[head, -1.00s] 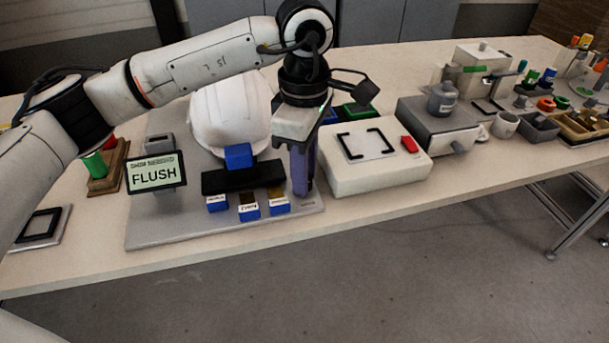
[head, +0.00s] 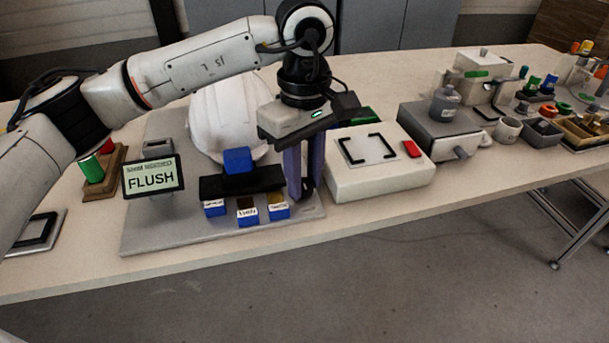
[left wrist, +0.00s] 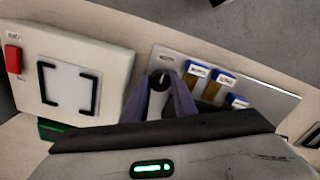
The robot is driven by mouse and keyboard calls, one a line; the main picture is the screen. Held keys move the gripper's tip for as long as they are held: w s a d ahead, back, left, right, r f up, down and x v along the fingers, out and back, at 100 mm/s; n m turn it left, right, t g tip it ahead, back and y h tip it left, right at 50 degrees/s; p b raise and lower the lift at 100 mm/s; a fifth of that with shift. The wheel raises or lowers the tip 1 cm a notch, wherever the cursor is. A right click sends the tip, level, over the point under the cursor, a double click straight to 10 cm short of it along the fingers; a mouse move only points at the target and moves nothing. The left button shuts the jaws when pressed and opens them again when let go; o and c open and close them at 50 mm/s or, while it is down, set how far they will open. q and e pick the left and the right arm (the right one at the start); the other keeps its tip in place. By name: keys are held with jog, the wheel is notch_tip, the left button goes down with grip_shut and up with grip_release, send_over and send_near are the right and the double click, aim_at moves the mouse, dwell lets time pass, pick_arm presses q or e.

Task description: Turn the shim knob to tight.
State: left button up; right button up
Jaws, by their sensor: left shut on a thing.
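My left gripper (head: 301,190) points down at the right end of the grey base plate (head: 180,235). In the left wrist view its two purple fingers (left wrist: 163,90) are shut on a small dark knob (left wrist: 160,78) with a pale mark. The fingers stand on either side of the knob. In the head view the fingers largely hide the knob, and any setting marks around it are not readable. A white helmet shell (head: 225,115) stands on the plate behind a black bar with a blue block (head: 238,160). My right gripper is not in view.
A display (head: 153,177) reads "SHIM NEEDED FLUSH". Several blue labelled blocks (head: 247,216) sit left of the gripper. A white box (head: 375,180) with a red switch (head: 411,149) stands close on the right. A green cylinder (head: 92,168) stands at the left.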

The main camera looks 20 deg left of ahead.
aim_at(305, 184)
pick_arm(q)
jog(key=shift+r, duration=0.1)
jog(key=o, duration=0.6)
jog(key=shift+o, duration=0.8)
notch_tip(305, 184, up, 10)
jog(key=p, duration=0.1)
jog(key=shift+r, duration=0.15)
